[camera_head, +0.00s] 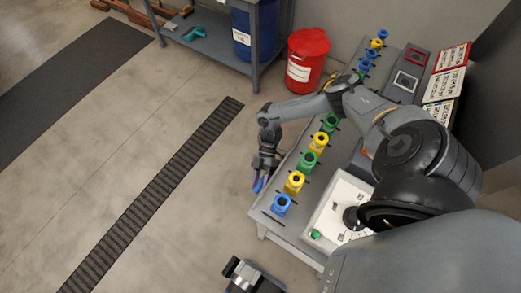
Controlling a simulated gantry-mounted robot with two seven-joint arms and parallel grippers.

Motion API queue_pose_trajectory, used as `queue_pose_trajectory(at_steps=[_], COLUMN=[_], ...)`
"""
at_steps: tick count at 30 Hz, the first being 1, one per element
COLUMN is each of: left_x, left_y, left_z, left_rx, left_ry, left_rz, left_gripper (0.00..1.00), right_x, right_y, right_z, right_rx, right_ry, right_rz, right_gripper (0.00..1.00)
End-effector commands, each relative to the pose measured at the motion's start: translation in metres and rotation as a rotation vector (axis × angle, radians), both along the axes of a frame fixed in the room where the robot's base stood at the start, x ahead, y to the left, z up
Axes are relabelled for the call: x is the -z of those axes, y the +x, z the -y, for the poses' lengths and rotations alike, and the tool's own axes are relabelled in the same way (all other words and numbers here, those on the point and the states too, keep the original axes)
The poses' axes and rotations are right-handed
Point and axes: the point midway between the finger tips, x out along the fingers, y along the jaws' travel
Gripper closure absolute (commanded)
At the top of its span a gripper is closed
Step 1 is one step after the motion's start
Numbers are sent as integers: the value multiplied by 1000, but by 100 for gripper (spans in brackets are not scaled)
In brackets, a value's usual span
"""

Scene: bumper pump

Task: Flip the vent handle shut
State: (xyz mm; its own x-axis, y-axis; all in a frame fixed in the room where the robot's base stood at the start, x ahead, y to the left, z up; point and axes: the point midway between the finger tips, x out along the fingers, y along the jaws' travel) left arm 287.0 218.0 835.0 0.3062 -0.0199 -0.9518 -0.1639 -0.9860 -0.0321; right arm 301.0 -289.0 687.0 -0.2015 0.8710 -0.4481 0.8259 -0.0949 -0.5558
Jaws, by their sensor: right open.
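I cannot make out for certain which part is the vent handle. A white panel (331,215) with a black round part (352,218) and a green button (315,234) sits at the near end of the grey bench; my arm covers part of it. My right gripper (260,184) hangs just off the bench's left edge, its bluish fingers pointing down and apart, with nothing visible between them. It is left of the yellow fitting (294,183) and above left of the near blue fitting (281,205).
Several blue, yellow and green fittings line the left edge of the bench (268,222). A red bin (307,59) stands beyond, next to a shelf with a blue drum (255,30). Label cards (445,85) stand along the right.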

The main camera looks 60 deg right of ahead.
Motion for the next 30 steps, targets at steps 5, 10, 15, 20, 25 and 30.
queue_pose_trajectory(at_steps=[5, 10, 15, 20, 25, 30], left_x=[3, 9, 18, 25, 28, 28], left_y=[0, 0, 0, 0, 0, 0], left_z=[0, 0, 0, 0, 0, -1], left_rx=[0, 0, 0, 1, 2, 3], left_ry=[0, 0, 0, 0, 2, 4], left_rz=[0, 0, 0, 0, 0, 0], left_gripper=[54, 54, 54, 54, 54, 54], right_x=[-5, -17, -30, -39, -46, -49], right_y=[3, 10, 16, 20, 22, 22], right_z=[14, 38, 63, 81, 91, 93], right_rx=[1, 2, 2, 1, 1, 1], right_ry=[-4, -4, -2, -1, 1, 2], right_rz=[0, 2, 1, 3, 1, 0], right_gripper=[52, 52, 52, 52, 52, 52])
